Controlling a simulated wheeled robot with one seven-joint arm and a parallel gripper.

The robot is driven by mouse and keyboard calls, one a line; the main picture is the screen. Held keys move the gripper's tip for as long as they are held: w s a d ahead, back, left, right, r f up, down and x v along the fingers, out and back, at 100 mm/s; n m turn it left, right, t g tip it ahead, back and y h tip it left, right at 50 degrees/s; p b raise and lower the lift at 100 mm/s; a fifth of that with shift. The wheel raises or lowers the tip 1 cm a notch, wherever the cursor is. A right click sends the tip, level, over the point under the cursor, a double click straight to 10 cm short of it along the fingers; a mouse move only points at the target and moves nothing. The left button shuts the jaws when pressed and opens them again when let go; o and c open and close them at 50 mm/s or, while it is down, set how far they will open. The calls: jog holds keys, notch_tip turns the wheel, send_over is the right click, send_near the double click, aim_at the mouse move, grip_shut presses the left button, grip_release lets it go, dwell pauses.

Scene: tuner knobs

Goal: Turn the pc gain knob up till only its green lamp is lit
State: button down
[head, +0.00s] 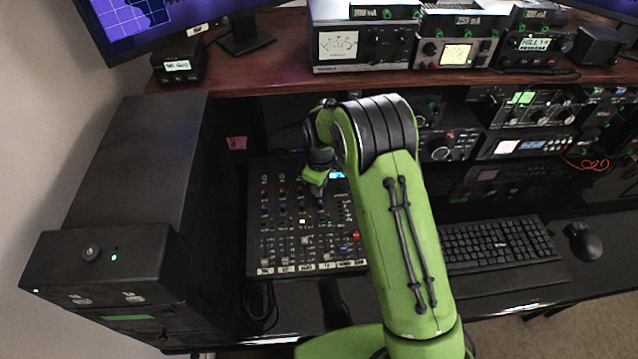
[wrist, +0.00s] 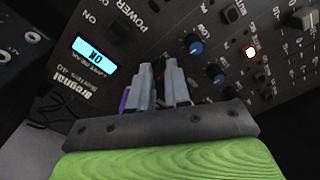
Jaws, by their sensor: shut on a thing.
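The black mixer panel (head: 262,235), with rows of small coloured knobs, lies on the desk and also fills much of the wrist view (wrist: 100,95). My gripper (head: 318,192) is low over its upper right part. In the wrist view my gripper's grey fingers (wrist: 160,72) are close together against the panel, shut on a small knob that they hide. I cannot read a pc gain label. Blue-capped knobs (wrist: 195,47) stand right of the fingers. One lamp (wrist: 248,51) glows whitish-orange; I cannot see a lit green lamp near the fingers.
A lit blue display (wrist: 95,54) is on the panel. The keyboard (head: 497,243) and mouse (head: 582,241) lie to the right. A tall black case (head: 110,262) with a knob and a small green light stands at left. Radios (head: 365,45) sit on the shelf above.

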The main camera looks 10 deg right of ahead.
aim_at(321, 198)
jog(key=shift+r, duration=0.1)
jog(key=c, duration=1.1)
grip_release()
jog(key=r+p, duration=0.1)
jog(key=r, duration=0.4)
jog(key=s+r+p, duration=0.1)
jog(key=r, duration=0.4)
jog(key=r+p, duration=0.1)
jog(key=r, duration=0.4)
jog(key=shift+s+d+r, duration=0.1)
jog(key=shift+s+r, duration=0.2)
jog(key=shift+s, duration=0.05)
